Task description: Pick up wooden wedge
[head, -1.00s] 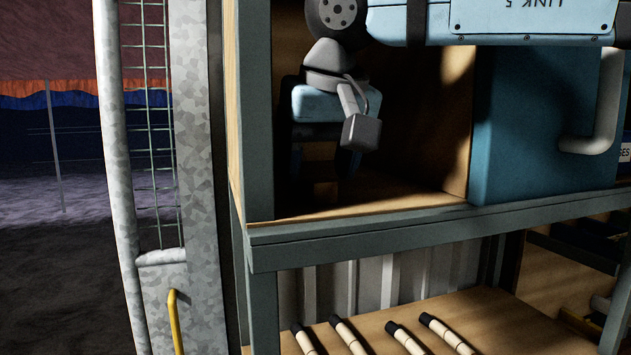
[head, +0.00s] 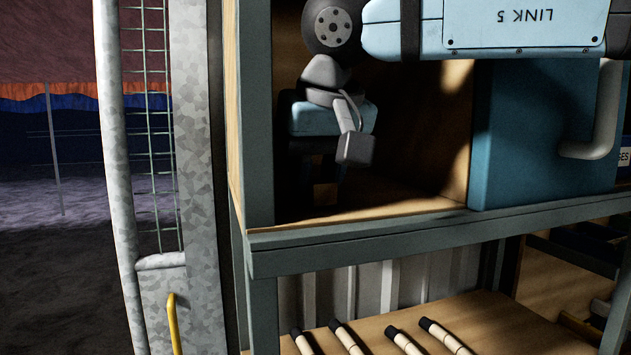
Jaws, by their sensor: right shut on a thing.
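My right gripper (head: 325,186) reaches down into the upper shelf compartment at the left, its fingers in deep shadow. It is shut on a small brownish block, the wooden wedge (head: 325,194), whose lower part shows between the dark fingers just above the shelf board. Most of the wedge is hidden by the fingers and shadow, so its full shape cannot be made out. My left gripper is not in view.
A blue case (head: 535,140) with a grey handle stands right of the gripper. A grey shelf post (head: 255,120) is close on the left, and a grey rail (head: 370,235) runs along the front. Several dark-tipped pale rods (head: 345,335) lie on the lower shelf.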

